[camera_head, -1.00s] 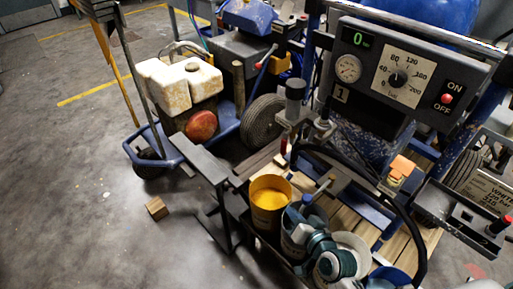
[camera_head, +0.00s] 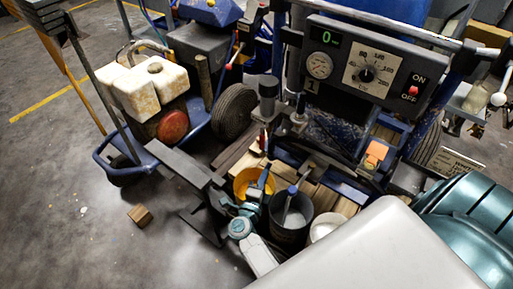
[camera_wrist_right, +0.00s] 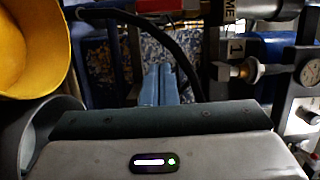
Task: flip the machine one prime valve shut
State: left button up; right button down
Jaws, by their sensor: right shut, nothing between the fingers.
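Machine one carries a control panel (camera_head: 364,75) with a green 0 readout, a gauge, a dial and a red ON/OFF switch. Its "1" label (camera_head: 312,87) sits below the gauge. Small metal fittings (camera_head: 299,117) are under that label; the prime valve's lever position is too small to tell. In the right wrist view, a brass-and-dark fitting (camera_wrist_right: 246,70) is beside the "1" label, with a red part and a tag reading "ME" above. My right gripper (camera_head: 264,177) is shut and empty over the yellow bucket, apart from the fittings; its fingers (camera_wrist_right: 160,84) point toward the machine. My left gripper is not in view.
A yellow bucket (camera_head: 241,182) and a dark bucket (camera_head: 290,225) with a blue-handled tool stand close to the right gripper. A black hose (camera_wrist_right: 150,24) arches ahead of the fingers. A wood block (camera_head: 140,215) lies on open floor at left.

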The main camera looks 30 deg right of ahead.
aim_at(262, 139)
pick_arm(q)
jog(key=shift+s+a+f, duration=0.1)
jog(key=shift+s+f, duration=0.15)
pick_arm(e)
jog(key=shift+s+f+m+g, duration=0.15)
jog(key=shift+f+m+g, duration=0.1)
jog(key=shift+m+g, duration=0.15)
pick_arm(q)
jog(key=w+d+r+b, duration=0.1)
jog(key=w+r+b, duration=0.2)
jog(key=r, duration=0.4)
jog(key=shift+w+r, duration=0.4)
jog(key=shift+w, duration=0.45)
pick_arm(e)
jog(key=w+d, duration=0.6)
jog(key=w, duration=0.3)
jog(key=shift+w+d, duration=0.2)
jog(key=shift+w, duration=0.15)
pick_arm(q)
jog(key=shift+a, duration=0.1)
